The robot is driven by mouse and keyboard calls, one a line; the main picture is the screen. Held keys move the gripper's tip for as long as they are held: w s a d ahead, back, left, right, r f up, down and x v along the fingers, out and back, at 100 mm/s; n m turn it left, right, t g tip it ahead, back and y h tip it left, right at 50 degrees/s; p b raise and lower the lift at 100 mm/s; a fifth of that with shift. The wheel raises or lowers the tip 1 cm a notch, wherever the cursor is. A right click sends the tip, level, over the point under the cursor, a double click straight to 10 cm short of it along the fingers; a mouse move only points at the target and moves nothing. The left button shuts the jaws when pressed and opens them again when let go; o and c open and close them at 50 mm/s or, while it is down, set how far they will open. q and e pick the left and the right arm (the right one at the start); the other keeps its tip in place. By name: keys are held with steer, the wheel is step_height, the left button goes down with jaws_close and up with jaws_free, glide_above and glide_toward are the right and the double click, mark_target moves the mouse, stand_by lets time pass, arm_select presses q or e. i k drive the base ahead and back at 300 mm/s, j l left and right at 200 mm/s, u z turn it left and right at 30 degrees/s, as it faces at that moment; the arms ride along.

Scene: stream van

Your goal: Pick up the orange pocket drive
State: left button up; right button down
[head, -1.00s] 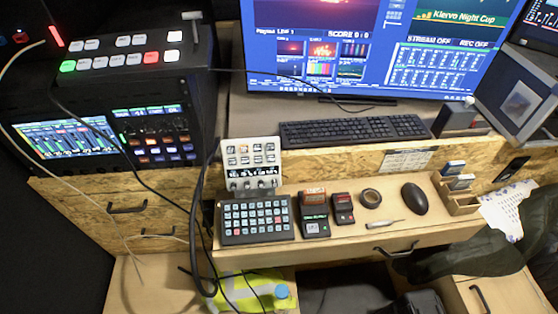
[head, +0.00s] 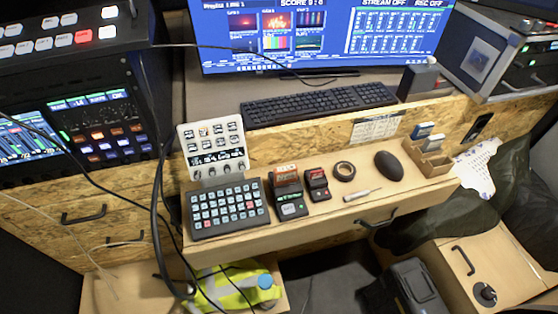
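A small block with an orange-red top (head: 285,174) is on the wooden shelf, at the back of a dark device with a small green-lit screen (head: 290,208). It looks like the orange pocket drive, but I cannot tell whether it sits in the device or behind it. A smaller dark red-topped device (head: 317,183) stands just to its right. Neither of my grippers shows in the head view.
A dark key pad (head: 226,208) lies left of the device. A tape roll (head: 344,171), a pale pen-like tool (head: 362,194), a black mouse (head: 389,165) and a wooden card holder (head: 430,158) are to the right. A keyboard (head: 320,104) lies on the higher ledge behind.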

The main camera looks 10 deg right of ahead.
mark_target(288, 173)
steer(key=i+l, duration=0.1)
steer(key=l, duration=0.55)
steer(key=i+l+u, duration=0.15)
steer(key=l, duration=0.5)
